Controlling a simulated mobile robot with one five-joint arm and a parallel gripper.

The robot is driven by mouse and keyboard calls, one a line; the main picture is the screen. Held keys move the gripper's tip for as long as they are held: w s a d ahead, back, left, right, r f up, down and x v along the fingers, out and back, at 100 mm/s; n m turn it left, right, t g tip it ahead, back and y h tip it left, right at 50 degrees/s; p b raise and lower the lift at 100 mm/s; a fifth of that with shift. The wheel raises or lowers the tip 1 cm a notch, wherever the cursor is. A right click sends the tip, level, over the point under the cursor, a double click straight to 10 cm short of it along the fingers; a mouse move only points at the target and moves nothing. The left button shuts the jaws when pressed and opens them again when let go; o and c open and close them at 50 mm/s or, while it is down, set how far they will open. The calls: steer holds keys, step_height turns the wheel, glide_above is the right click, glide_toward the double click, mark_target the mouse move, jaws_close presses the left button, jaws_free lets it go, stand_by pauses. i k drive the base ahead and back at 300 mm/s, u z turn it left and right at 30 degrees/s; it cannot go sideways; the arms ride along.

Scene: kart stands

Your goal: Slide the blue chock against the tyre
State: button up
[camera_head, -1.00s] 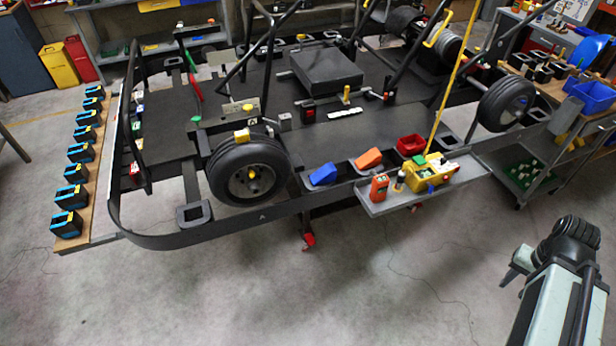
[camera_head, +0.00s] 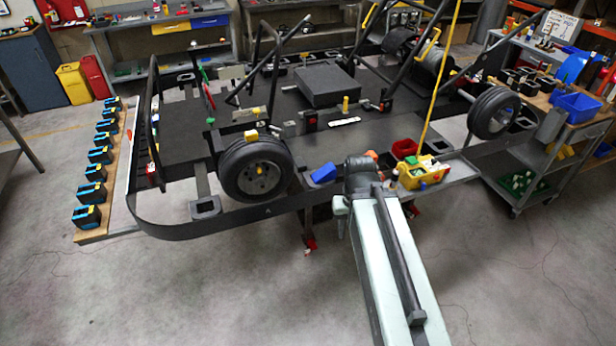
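The blue chock (camera_head: 323,173) is a small wedge lying on the dark side ledge of the kart stand. It sits a little to the right of the near black tyre (camera_head: 232,176), with a gap between them. My arm (camera_head: 385,255) reaches up from the bottom of the picture, and its dark far end is just right of the blue chock. My gripper's fingers are hidden by the arm, so whether they are open and whether they touch anything does not show.
An orange chock (camera_head: 371,154) shows only partly behind my arm. The floor at lower left is clear.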

mark_target(329, 172)
steer(key=u, duration=0.05)
steer(key=i, duration=1)
steer(key=u, duration=1.8)
steer(key=k, duration=0.55)
steer(key=z, duration=0.05)
steer(key=i, duration=0.5)
